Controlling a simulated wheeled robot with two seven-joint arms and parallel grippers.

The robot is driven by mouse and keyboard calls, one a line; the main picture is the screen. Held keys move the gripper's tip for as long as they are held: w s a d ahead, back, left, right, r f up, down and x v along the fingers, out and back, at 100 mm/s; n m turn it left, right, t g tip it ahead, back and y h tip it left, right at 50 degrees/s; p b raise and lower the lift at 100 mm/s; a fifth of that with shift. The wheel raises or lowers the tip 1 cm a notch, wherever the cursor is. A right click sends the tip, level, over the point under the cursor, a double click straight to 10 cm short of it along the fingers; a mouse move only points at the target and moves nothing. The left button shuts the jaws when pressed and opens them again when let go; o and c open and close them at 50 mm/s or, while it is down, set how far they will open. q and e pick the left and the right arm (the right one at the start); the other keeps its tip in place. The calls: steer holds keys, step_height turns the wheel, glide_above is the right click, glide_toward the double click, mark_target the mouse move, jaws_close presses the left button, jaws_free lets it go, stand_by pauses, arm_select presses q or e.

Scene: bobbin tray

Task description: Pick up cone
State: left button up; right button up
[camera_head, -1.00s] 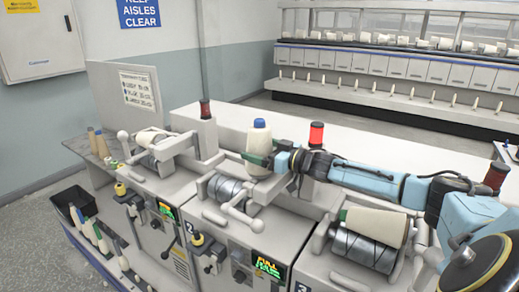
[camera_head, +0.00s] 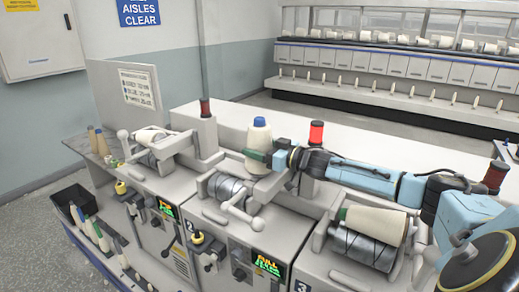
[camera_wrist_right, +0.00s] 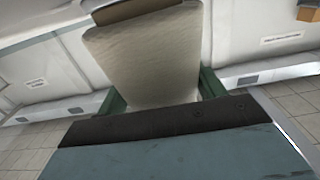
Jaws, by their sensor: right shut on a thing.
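A cream yarn cone with a blue tip (camera_head: 259,138) stands close to upright above the middle winding unit. My right gripper (camera_head: 257,158), with green fingers, is shut on its lower part. In the right wrist view the cone (camera_wrist_right: 145,60) fills the space between the two green fingers (camera_wrist_right: 158,92); its top end is cut off by the frame edge. My left gripper is not in view.
Another cream cone (camera_head: 374,223) lies on the right winding unit (camera_head: 362,250). Lit displays show on the machine front. A red lamp (camera_head: 316,134) stands behind my right arm.

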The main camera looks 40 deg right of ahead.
mark_target(260, 118)
step_height(260, 118, up, 9)
steer(key=shift+r+p, duration=0.2)
steer(key=shift+p, duration=0.45)
step_height(260, 118, up, 3)
steer(key=shift+f+p, duration=0.15)
steer(key=shift+p, duration=1.1)
steer(key=shift+a+f, duration=0.1)
